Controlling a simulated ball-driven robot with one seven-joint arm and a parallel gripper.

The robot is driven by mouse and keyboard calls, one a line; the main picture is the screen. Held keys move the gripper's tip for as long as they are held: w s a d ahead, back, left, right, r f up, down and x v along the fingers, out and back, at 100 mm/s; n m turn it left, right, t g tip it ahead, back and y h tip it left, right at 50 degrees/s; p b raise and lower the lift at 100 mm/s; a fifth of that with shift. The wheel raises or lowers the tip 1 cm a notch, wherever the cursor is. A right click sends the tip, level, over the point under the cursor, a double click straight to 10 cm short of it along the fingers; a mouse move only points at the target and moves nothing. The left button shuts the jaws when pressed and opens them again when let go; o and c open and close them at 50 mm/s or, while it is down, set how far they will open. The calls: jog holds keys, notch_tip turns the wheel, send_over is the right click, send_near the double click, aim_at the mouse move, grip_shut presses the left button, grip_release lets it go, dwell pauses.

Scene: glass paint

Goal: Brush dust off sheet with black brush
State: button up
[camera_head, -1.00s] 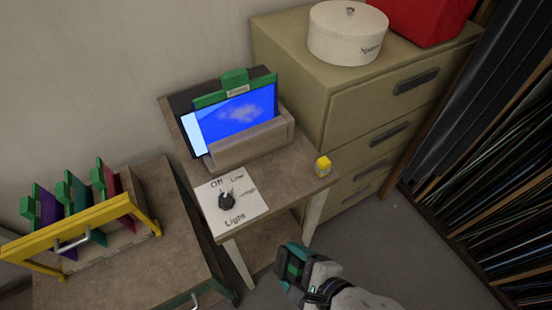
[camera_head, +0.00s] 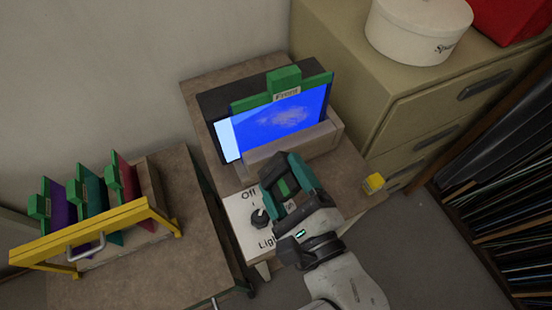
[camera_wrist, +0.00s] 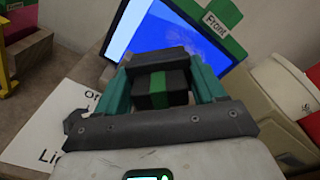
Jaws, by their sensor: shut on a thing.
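The sheet (camera_head: 290,117) is a bright blue panel with a pale whitish dust patch. It stands upright in a beige holder (camera_head: 270,158), with a green frame (camera_head: 285,82) labelled "Front" behind it. It also shows in the wrist view (camera_wrist: 158,36), partly hidden by my gripper. My gripper (camera_head: 284,168) is in front of the holder, apart from the sheet as far as I can tell. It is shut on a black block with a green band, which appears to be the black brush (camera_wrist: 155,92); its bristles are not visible.
A light control with a black knob (camera_head: 259,218) lies below my gripper. A small yellow block (camera_head: 374,182) sits at the table's right edge. A drawer cabinet (camera_head: 420,90) stands at right.

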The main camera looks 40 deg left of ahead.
jog(key=shift+b+x, duration=0.45)
jog(key=shift+x, duration=2.6)
jog(key=shift+p+x, duration=0.3)
jog(key=shift+x, duration=0.6)
jog(key=shift+w, duration=0.1)
jog(key=shift+w+d, duration=0.4)
jog(key=shift+w, duration=0.4)
jog(key=shift+w+d, duration=0.45)
jog(key=shift+w, duration=0.35)
jog(key=shift+w+d+r+b, duration=0.15)
jog(key=shift+w+d, duration=0.3)
jog(key=shift+w, duration=0.75)
jog(key=shift+w+d+f+b, duration=0.1)
jog(key=shift+w+d, duration=0.35)
jog(key=shift+w, duration=0.7)
jog(key=shift+w+d+r+b, duration=0.15)
jog(key=shift+w+d, duration=0.35)
jog(key=shift+w, duration=0.7)
jog(key=shift+a+p, duration=0.1)
jog(key=shift+p, duration=0.25)
